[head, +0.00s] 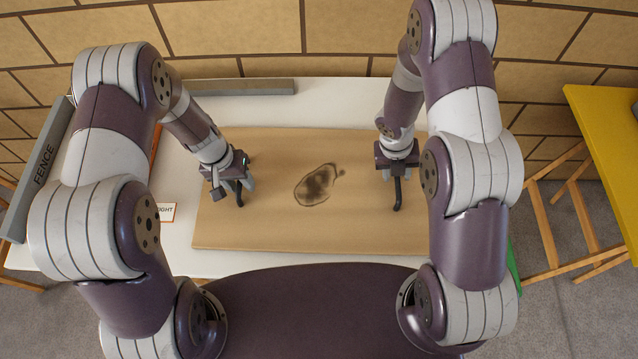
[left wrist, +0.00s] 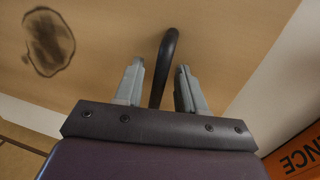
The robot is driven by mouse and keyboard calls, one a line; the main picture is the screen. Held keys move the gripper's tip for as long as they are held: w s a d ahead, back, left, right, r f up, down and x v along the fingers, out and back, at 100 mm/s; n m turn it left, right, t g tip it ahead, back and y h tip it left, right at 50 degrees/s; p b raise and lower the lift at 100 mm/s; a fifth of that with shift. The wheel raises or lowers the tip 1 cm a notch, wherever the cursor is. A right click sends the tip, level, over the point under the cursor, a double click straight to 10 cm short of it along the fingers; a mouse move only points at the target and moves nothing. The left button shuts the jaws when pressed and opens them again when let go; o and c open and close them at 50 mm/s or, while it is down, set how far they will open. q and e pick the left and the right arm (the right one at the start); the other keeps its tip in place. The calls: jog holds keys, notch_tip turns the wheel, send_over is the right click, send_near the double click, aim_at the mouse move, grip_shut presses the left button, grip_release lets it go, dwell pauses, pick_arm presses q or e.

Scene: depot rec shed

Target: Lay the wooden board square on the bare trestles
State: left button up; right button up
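The wooden board (head: 260,230) lies flat on a white table (head: 330,93), with a dark oval stain near its middle. A dark bar handle stands near each end. My left gripper (head: 238,187) is over the board's left part. In the left wrist view its fingers (left wrist: 160,90) stand apart on either side of the dark handle (left wrist: 168,50), with gaps showing. My right gripper (head: 395,180) is at the right handle (head: 398,197); its fingers are too small and dark to judge. I cannot make out bare trestles; wooden trestle legs (head: 543,228) show at the right.
A yellow top (head: 605,125) stands at the right. A grey bar marked FENCE (head: 42,165) runs along the table's left edge, and another grey bar (head: 245,87) lies at the back. A small lettered card (head: 166,212) is left of the board. A brick wall is behind.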

pick_arm(q)
jog(key=shift+f, duration=0.35)
pick_arm(e)
jog(key=shift+f, duration=0.35)
pick_arm(q)
grip_shut()
pick_arm(e)
jog(key=c, duration=0.7)
grip_shut()
pick_arm(q)
jog(key=shift+r, duration=0.1)
pick_arm(e)
jog(key=shift+r, duration=0.1)
